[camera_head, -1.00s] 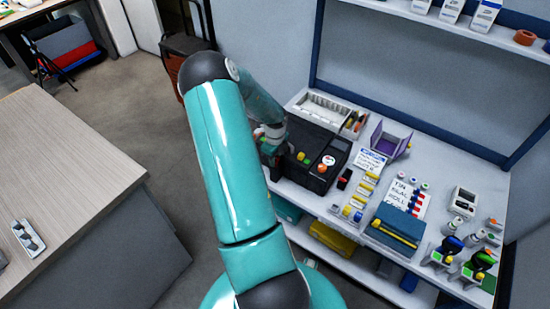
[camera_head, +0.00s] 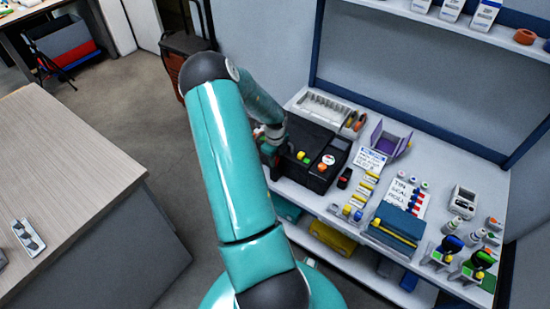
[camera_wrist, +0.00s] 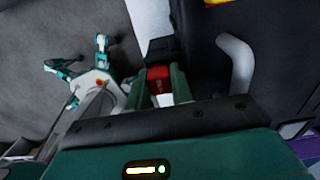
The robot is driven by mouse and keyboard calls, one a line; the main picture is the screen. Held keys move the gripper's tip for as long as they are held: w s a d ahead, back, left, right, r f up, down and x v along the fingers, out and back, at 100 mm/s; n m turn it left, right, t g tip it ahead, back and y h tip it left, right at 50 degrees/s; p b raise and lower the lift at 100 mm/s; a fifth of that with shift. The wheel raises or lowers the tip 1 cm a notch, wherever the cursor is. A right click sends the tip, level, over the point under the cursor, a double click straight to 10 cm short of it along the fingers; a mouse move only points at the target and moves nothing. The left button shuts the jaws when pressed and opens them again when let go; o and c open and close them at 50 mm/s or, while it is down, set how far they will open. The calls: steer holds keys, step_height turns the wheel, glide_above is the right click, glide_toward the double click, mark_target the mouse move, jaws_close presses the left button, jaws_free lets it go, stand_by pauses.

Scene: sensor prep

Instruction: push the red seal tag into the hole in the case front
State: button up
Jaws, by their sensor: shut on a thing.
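The red seal tag (camera_wrist: 158,74) shows in the wrist view, between the two green fingers of my gripper (camera_wrist: 160,84), which is shut on it. The black case (camera_head: 318,146) stands on the left part of the white workbench in the head view. In the wrist view the case (camera_wrist: 198,50) fills the area right of the fingers, and a dark block juts out just beyond the tag. I cannot tell whether the tag touches it. In the head view my gripper (camera_head: 270,143) is at the case's left side, partly hidden by my arm. The hole is not visible.
A grey curved handle (camera_wrist: 236,62) stands out right of the fingers. On the workbench, a white rack (camera_head: 322,108), a purple open box (camera_head: 388,140), a printed card (camera_head: 370,160) and a blue case (camera_head: 398,226) lie around the black case. Floor is open at left.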

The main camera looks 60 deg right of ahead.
steer(key=shift+f, duration=0.35)
stand_by(1.1)
steer(key=o, duration=1)
steer(key=shift+d, duration=0.1)
steer(key=shift+c, duration=1.3)
steer(key=shift+o, duration=0.8)
steer(key=shift+d+r, duration=0.1)
steer(key=shift+r, duration=3.45)
